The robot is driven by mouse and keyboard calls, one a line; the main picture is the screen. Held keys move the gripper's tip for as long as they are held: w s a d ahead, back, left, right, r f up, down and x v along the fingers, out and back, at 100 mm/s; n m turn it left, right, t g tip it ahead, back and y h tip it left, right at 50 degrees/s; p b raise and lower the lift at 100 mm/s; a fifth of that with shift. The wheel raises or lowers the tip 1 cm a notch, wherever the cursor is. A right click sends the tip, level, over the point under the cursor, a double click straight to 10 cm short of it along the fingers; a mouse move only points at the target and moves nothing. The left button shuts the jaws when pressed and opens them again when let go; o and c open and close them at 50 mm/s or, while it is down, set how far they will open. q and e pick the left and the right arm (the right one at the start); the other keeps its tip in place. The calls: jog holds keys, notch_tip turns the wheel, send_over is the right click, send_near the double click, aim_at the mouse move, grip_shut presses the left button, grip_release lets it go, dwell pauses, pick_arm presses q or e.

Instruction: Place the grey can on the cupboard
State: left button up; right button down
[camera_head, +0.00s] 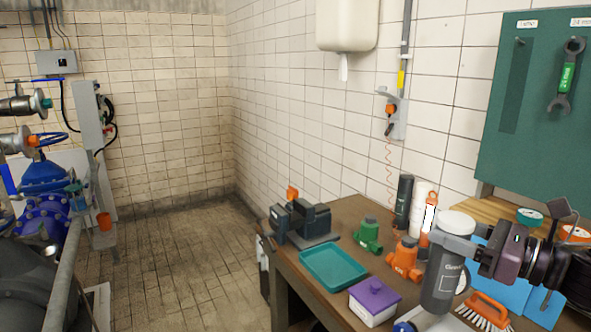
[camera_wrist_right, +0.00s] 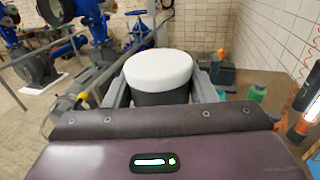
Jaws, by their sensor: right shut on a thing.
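The grey can (camera_head: 442,288) is dark grey with a white lid and pale lettering, and it stands upright over the front part of the workbench (camera_head: 345,212). My right gripper (camera_head: 452,245) comes in from the right and is shut on the can's upper part, just below the lid. In the wrist view the can's white lid (camera_wrist_right: 158,70) sits between the two grey fingers (camera_wrist_right: 158,95). I cannot tell whether the can's base touches anything. My left gripper is not in view. I cannot make out a cupboard for certain in either view.
A green tool board (camera_head: 540,140) hangs behind. Open floor (camera_head: 185,255) lies left.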

aim_at(443, 260)
jog(key=shift+m, duration=0.3)
jog(key=f, duration=0.6)
jog(key=shift+w+a, duration=0.15)
jog(key=shift+w, duration=0.1)
jog(key=s+a+f+m+t+h, duration=0.1)
jog(key=s+a+f+h, duration=0.1)
jog(key=s+f, duration=0.3)
jog(key=s+a+f+m+t+h, duration=0.2)
jog(key=s+a+f, duration=0.2)
jog(key=f, duration=0.7)
jog(key=shift+s+a+f, duration=0.15)
jog(key=shift+s+f, duration=0.1)
jog(key=shift+s, duration=0.3)
jog(key=shift+h, duration=0.3)
